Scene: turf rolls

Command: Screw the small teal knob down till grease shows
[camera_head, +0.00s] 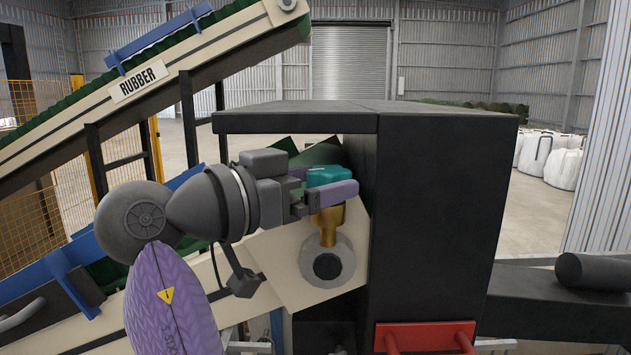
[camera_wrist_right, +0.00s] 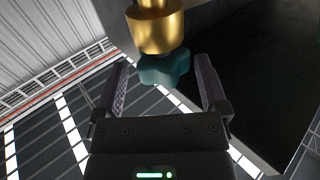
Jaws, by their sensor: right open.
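The small teal knob (camera_head: 327,175) sits on top of a brass cup (camera_head: 328,222), which stands above a round grey bearing housing (camera_head: 327,262). My right gripper (camera_head: 322,181) reaches in from the left at the knob's height, and its near purple finger covers the knob's lower front. In the right wrist view the teal knob (camera_wrist_right: 165,69) and brass cup (camera_wrist_right: 156,28) lie ahead of the palm. The open purple fingers (camera_wrist_right: 162,85) stand on either side of the knob, with a gap visible on both sides. No grease shows. My left gripper is out of view.
A black cabinet (camera_head: 435,215) stands close right of the knob, and its dark top panel (camera_head: 295,122) overhangs above. A conveyor marked RUBBER (camera_head: 139,81) slopes behind on the left. A red bracket (camera_head: 424,334) is below. White bags (camera_head: 563,168) stand far right.

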